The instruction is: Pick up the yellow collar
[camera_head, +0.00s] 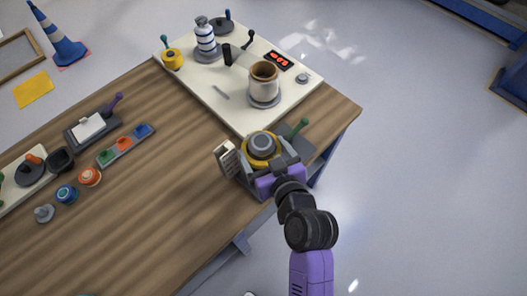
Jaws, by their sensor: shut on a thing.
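A yellow collar (246,153) shows as a ring around a grey round part (262,143) near the table's right front edge. My gripper (258,152), at the end of the purple and black arm, is at the collar, with a jaw on its left side. It is shut on the collar. The wrist hides the collar's near side. I cannot tell whether the collar is lifted or still rests on what is below it.
Behind the gripper is a cream board (216,91) with a brown-rimmed cup (263,80), a striped bottle (205,34) and a yellow knobbed piece (172,59). A dark green-handled piece (298,129) is close right. Bare wooden table (150,205) lies left.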

